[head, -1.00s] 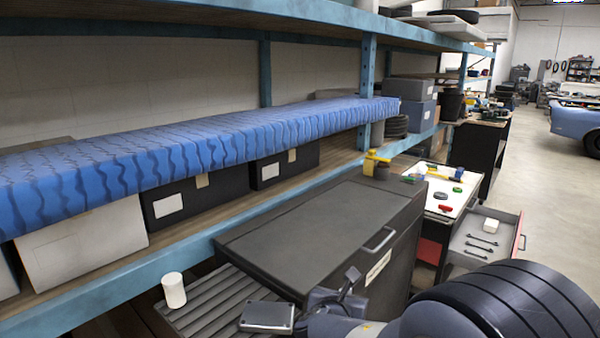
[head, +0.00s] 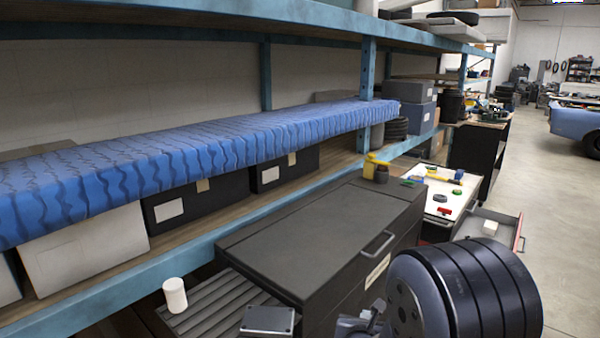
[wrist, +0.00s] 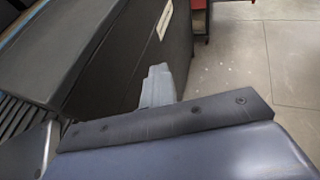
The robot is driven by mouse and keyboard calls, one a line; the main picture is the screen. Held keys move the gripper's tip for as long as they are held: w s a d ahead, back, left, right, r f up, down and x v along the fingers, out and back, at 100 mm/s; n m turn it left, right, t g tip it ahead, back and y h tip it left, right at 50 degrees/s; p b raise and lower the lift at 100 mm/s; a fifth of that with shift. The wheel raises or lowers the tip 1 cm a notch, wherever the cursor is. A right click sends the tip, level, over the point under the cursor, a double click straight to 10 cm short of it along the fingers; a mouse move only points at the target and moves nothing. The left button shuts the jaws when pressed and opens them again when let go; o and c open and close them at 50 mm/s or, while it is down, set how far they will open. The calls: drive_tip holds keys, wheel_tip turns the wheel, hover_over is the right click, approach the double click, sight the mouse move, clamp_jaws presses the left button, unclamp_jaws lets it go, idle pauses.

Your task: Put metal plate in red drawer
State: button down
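The metal plate (head: 268,319) is a flat grey square with small dark holes near its corners. It lies at the bottom of the head view, by the ribbed grey surface. The red drawer (head: 519,238) is pulled open at the right. Its red front edge shows, and my arm hides its lower part. My gripper (head: 362,325) is at the bottom of the head view, right of the plate and apart from it, partly cut off. One pale finger shows in the wrist view (wrist: 157,88); the finger opening is not clear. A grey edge at the wrist view's lower left may be the plate.
A dark cabinet (head: 320,235) with a handle stands between the plate and the drawer. A white cylinder (head: 175,294) stands on the ribbed surface (head: 222,305). A white block (head: 490,228) is in the drawer. Tools lie on the white worktop (head: 437,200). Blue shelving runs behind.

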drive_tip(key=shift+r, duration=0.1)
drive_tip(key=s+a+r+m+h+b, duration=0.2)
drive_tip(key=s+a+r+b, duration=0.15)
drive_tip(key=a+r, duration=0.6)
drive_tip(key=s+a+r+m+g+h+b, duration=0.1)
drive_tip(key=s+a+g+b, duration=0.1)
drive_tip(key=s+a, duration=0.2)
drive_tip(key=s, duration=0.2)
drive_tip(key=shift+s+r+m+h, duration=0.3)
drive_tip(key=shift+r+m+h, duration=0.1)
idle(0.6)
drive_tip(key=shift+w, duration=0.1)
